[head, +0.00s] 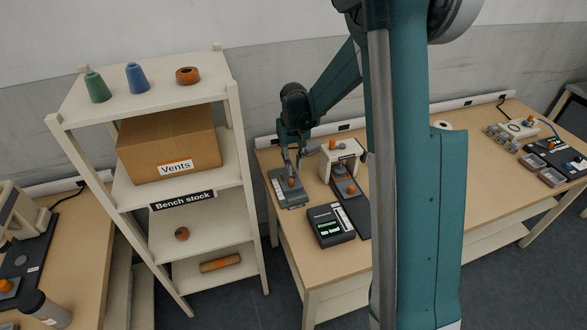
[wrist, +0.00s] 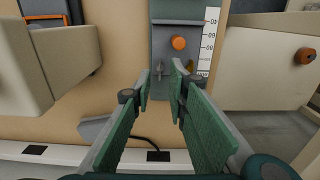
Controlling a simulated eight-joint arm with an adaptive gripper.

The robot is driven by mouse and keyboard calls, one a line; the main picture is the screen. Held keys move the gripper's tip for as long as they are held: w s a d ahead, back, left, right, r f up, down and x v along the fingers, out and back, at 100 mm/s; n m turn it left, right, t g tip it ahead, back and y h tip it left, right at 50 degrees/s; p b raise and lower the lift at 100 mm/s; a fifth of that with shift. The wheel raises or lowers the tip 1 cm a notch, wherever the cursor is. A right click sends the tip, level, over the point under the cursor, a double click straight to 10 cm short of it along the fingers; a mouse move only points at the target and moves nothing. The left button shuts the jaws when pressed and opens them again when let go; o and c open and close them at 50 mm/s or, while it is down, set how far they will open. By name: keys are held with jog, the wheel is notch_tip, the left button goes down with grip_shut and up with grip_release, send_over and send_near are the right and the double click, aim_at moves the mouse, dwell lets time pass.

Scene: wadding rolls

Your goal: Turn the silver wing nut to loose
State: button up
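The silver wing nut (wrist: 160,70) is on a dark grey fixture (wrist: 165,86) in the wrist view, left of a brass-coloured wing nut (wrist: 189,66) and below an orange knob (wrist: 179,43). My gripper (wrist: 162,79) is open, its green-padded fingers pointing at the fixture. In the picture the silver wing nut lies between the two fingertips; I cannot tell whether they touch it. The brass nut is partly hidden by the right finger. In the head view my gripper (head: 291,162) is over the fixture (head: 289,201) at the bench's left end; the wing nuts are too small to make out.
A pale clamp-like device (head: 340,152) stands close right of the fixture. A black box with a display (head: 331,226) is in front of it. A shelf rack (head: 205,206) with a cardboard box (head: 168,145) stands left of the bench. A power strip (wrist: 60,154) runs along the wall.

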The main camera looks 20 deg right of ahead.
aim_at(294, 177)
notch_tip(294, 177, up, 10)
jog(key=shift+f, duration=0.25)
dwell(0.6)
jog(key=shift+s+r, duration=0.1)
jog(key=s+a+r+t, duration=0.2)
jog(key=s+r, duration=0.4)
jog(key=s, duration=0.2)
jog(key=s+a+r+t, duration=0.1)
jog(key=s+a+r, duration=0.1)
jog(key=s+r, duration=0.6)
jog(key=s+a+f+t, duration=0.1)
jog(key=s+t, duration=0.3)
jog(key=s, duration=1.6)
jog(key=shift+a+f, duration=0.25)
jog(key=shift+a, duration=0.3)
dwell(0.9)
